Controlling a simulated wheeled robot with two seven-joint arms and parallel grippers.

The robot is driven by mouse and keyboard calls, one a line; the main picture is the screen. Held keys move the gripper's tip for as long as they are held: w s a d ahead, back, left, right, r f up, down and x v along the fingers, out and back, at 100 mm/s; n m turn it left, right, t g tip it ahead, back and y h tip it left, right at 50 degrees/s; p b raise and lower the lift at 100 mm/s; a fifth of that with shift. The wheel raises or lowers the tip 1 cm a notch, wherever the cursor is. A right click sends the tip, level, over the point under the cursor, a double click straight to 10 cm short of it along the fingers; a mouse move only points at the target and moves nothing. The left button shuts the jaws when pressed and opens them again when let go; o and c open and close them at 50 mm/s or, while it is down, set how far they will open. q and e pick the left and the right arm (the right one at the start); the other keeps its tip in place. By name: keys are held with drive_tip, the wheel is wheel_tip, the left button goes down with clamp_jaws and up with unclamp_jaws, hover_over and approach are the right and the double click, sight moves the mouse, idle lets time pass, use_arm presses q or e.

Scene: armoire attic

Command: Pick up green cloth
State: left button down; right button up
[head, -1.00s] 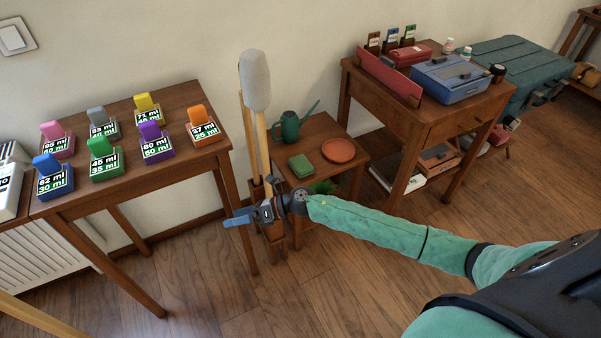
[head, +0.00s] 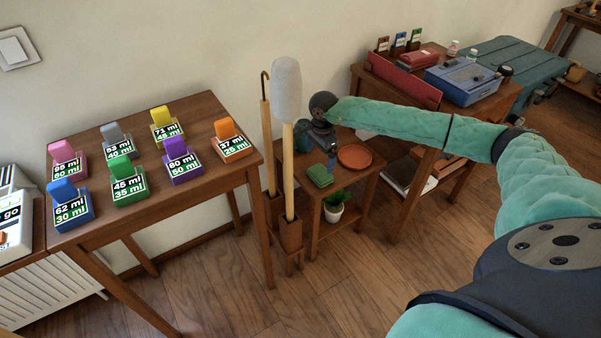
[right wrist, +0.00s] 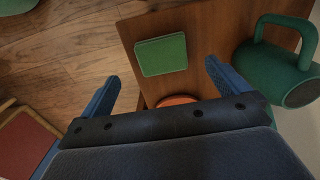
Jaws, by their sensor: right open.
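The green cloth (head: 320,176) is a small folded square lying flat on the low wooden side table (head: 352,186). In the right wrist view the cloth (right wrist: 161,54) lies on the tabletop, ahead of and between my fingers. My right gripper (head: 331,160) points down above this table, just behind and right of the cloth in the head view. In the right wrist view the right gripper (right wrist: 162,82) has its two blue fingers wide apart with nothing between them. It is apart from the cloth. My left gripper is not in view.
A terracotta saucer (head: 355,156) lies right of the cloth. A green watering can (right wrist: 276,62) stands close by, mostly hidden behind my gripper in the head view. A holder with tall poles (head: 288,150) stands left of the table. A potted plant (head: 334,206) sits below.

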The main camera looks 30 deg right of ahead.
sight(320, 172)
drive_tip(key=shift+w+d, duration=0.2)
drive_tip(key=shift+d, duration=0.1)
drive_tip(key=shift+d+f, duration=0.2)
drive_tip(key=shift+f, duration=3.5)
drive_tip(key=shift+s, duration=0.1)
drive_tip(key=c, duration=1)
drive_tip(key=shift+o, duration=0.2)
